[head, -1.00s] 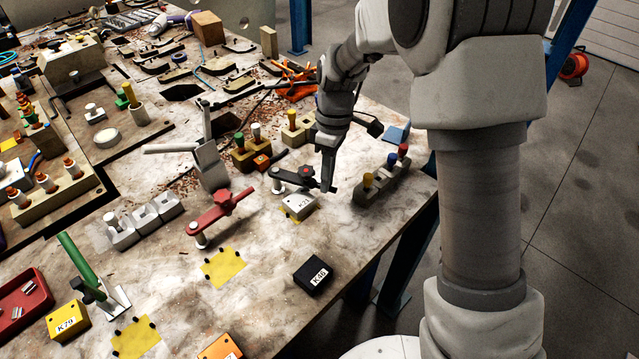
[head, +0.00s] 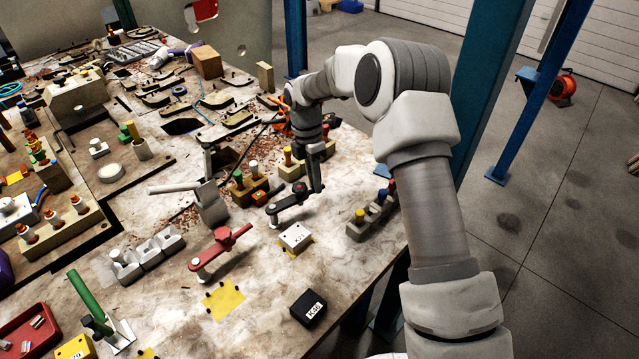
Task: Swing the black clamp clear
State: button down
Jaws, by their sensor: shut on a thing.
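The black clamp (head: 287,204) is a dark bar with a red spot on its top, standing on a short pale post at its left end. Its bar points up and right from the post, away from the white block (head: 295,238), which sits on a yellow patch. A gap of bare table shows between the bar and the block. My gripper (head: 317,188) reaches down from behind and is shut at the bar's far right end. The exact contact is small and partly hidden by the fingers.
A red clamp (head: 220,252) stands left of the white block. A grey holder with coloured pegs (head: 372,217) is close on the right, near the table edge. A tan peg block (head: 292,170) is just behind my gripper. A black block (head: 308,308) lies in front.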

jog(key=shift+w+a+n+p, duration=0.5)
jog(key=shift+w+a+n, duration=0.45)
jog(key=shift+w+n, duration=0.3)
jog(key=shift+s, duration=0.1)
jog(key=c, duration=0.8)
grip_release()
jog(key=shift+c, duration=0.2)
jog(key=shift+r, duration=0.1)
notch_tip(320, 180, up, 17)
jog(key=w+a+p, duration=0.1)
jog(key=w+a, duration=0.1)
jog(key=shift+w+a, duration=0.15)
jog(key=shift+a, duration=0.05)
